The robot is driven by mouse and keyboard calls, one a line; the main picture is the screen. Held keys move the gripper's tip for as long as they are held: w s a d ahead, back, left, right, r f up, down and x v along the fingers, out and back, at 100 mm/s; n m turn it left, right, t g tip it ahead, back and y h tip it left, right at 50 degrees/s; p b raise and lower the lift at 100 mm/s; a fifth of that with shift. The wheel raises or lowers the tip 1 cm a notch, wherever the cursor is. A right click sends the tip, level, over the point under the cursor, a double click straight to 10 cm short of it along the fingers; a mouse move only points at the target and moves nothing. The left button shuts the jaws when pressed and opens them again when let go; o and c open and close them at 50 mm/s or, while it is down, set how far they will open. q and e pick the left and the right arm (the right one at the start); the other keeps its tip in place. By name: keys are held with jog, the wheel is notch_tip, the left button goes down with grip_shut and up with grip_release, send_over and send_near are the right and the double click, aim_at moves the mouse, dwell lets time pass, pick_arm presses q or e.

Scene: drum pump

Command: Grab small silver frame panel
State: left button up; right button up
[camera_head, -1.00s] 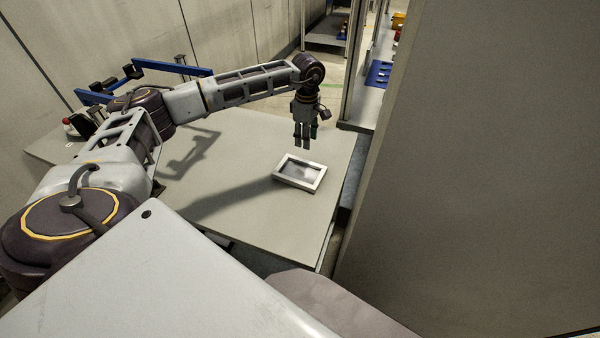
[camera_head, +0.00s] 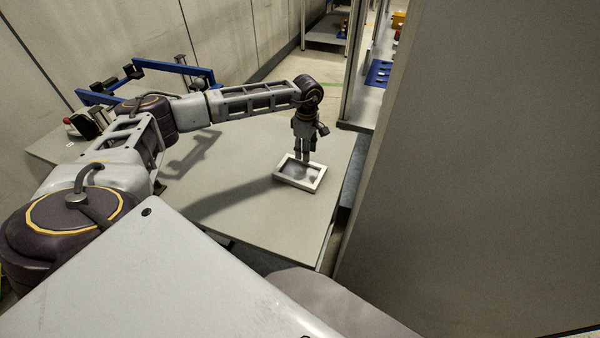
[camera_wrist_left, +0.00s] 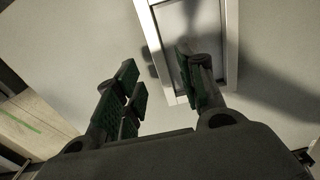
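The small silver frame panel (camera_head: 298,184) is a rectangular frame with a raised silver rim, lying flat on the grey table. My left gripper (camera_head: 302,157) points down at its far rim. In the left wrist view my left gripper (camera_wrist_left: 158,66) is open. There the frame panel (camera_wrist_left: 232,40) lies under and beyond the right finger, and one long rim runs between the fingers. The left finger is outside the frame and the right one is over its inside. I cannot tell whether either finger touches it. My right gripper is not in view.
The grey table (camera_head: 250,210) is clear around the frame. A blue bar fixture (camera_head: 150,68) stands at its back left. A large grey panel (camera_head: 480,170) rises on the right, past the table edge. A shelf with a blue tray (camera_head: 379,73) stands behind.

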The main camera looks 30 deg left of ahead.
aim_at(300, 172)
pick_arm(q)
jog(key=shift+f, duration=0.45)
notch_tip(300, 172, down, 3)
jog(key=shift+f+p, duration=0.2)
jog(key=shift+p, duration=0.25)
jog(key=shift+f, duration=0.15)
grip_shut()
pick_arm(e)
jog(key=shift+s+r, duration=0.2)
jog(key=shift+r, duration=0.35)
